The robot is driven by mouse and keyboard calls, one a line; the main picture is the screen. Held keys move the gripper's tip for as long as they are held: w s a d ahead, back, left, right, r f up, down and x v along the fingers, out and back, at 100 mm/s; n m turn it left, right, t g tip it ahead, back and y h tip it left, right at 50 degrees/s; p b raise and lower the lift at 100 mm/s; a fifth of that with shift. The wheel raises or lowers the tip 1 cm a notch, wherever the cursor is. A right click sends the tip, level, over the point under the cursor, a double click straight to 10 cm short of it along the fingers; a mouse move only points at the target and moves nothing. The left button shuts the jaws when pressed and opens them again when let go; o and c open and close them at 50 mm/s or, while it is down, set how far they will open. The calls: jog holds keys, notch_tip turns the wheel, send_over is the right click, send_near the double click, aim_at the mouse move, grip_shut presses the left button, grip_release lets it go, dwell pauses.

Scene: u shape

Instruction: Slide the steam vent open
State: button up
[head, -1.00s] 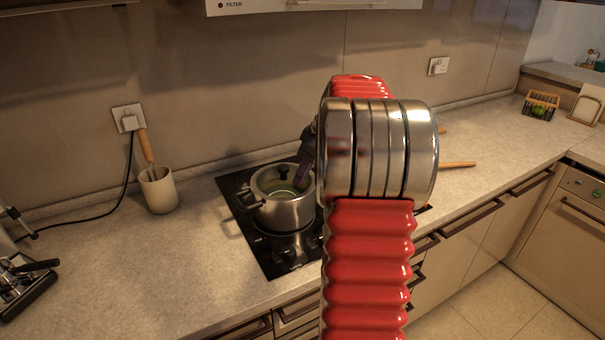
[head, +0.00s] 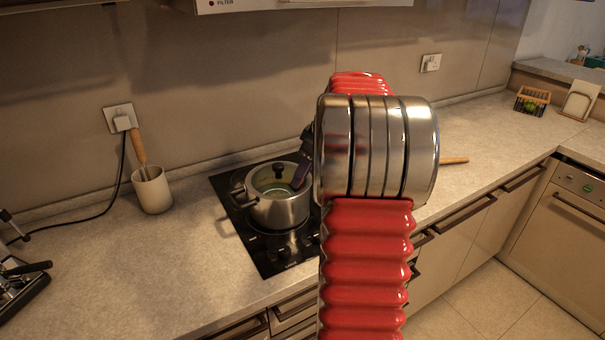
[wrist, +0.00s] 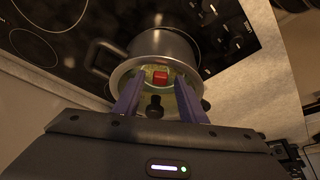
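A steel pot (head: 281,212) with a glass lid (head: 262,184) and black knob (head: 278,170) stands on the hob. In the wrist view the pot (wrist: 165,45) is at top centre, with the lid knob (wrist: 154,108) between my fingers. A small red piece (wrist: 160,77) shows on the lid near the rim; it may be the steam vent, but I cannot tell its position. My gripper (wrist: 158,82) is open, its purple fingers either side of the red piece, with no visible grip on it. In the head view my gripper (head: 301,172) is at the lid's right side, partly hidden by my arm.
A black hob (head: 262,252) lies under the pot. A utensil holder (head: 152,192) stands left of it, and a coffee machine (head: 18,285) is at far left. A wooden handle (head: 454,160) shows right of my arm. The left counter (head: 130,270) is mostly clear.

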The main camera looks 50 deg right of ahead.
jog(key=shift+r, duration=0.1)
jog(key=v, duration=1.3)
jog(key=shift+s+r, duration=0.2)
jog(key=shift+d, duration=0.1)
jog(key=s+a+f+m+g+h, duration=0.1)
jog(key=s+a+f+m+h, duration=0.1)
jog(key=a+f+m, duration=0.55)
jog(key=s+a+f+n, duration=0.1)
jog(key=s+a, duration=0.2)
jog(key=a, duration=0.8)
jog(key=s+a+f+n+t, duration=0.1)
jog(key=s+a, duration=0.2)
jog(key=a, duration=0.8)
jog(key=s+a+f+n+t, duration=0.1)
jog(key=s+a, duration=0.3)
jog(key=a, duration=0.7)
jog(key=shift+a+f+n+y, duration=0.2)
jog(key=shift+a+n+y, duration=0.1)
jog(key=shift+a+n, duration=0.15)
